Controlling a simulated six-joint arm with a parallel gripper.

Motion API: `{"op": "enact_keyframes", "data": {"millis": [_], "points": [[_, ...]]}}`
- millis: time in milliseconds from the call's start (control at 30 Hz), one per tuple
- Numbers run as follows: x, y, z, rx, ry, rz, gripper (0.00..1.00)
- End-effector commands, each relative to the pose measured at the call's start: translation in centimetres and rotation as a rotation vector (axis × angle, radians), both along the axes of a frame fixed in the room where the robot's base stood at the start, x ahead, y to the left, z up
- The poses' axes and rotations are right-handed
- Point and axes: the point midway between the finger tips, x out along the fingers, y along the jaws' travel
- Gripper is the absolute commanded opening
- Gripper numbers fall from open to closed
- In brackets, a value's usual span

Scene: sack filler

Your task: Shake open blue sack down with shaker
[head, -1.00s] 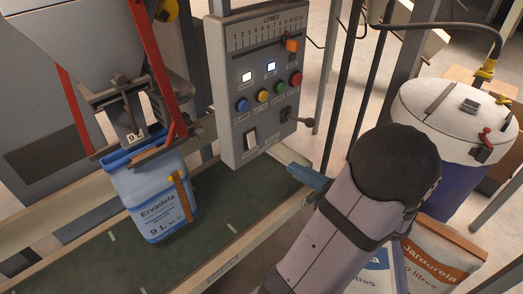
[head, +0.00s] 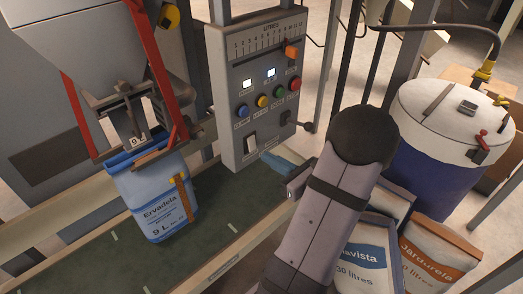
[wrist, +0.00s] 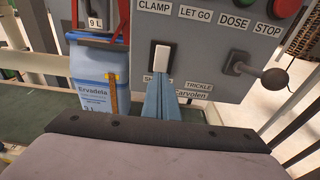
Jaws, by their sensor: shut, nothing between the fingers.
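The blue sack (head: 158,205), marked Ervadela 9 L, hangs upright at the filling spout (head: 130,122) with its top at the clamp frame. It also shows in the wrist view (wrist: 95,90). The grey control panel (head: 232,60) carries a white rocker switch (head: 250,145), also in the wrist view (wrist: 164,60), above a label starting "SH". My gripper (head: 272,158) has blue fingers that are shut and empty. In the wrist view the fingertips (wrist: 160,82) are just below the switch and cover part of its label; contact cannot be told.
Blue, yellow, green and red buttons (head: 262,101) sit above the switch. A black-knobbed lever (head: 308,127) sticks out at the panel's right. A green conveyor (head: 190,255) runs below. Filled sacks (head: 435,262) and a lidded blue drum (head: 425,180) stand at right.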

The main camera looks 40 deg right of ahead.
Motion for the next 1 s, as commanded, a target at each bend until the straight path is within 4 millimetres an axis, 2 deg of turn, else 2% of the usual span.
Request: {"op": "enact_keyframes", "data": {"millis": [100,333,1000], "points": [[1.8,0.1,-0.1,0.003,0.001,0.004,0.00],[3.7,0.0,-0.5,0.000,0.001,0.001,0.00],[4.3,0.0,-1.2,0.000,-0.025,0.000,0.00]]}}
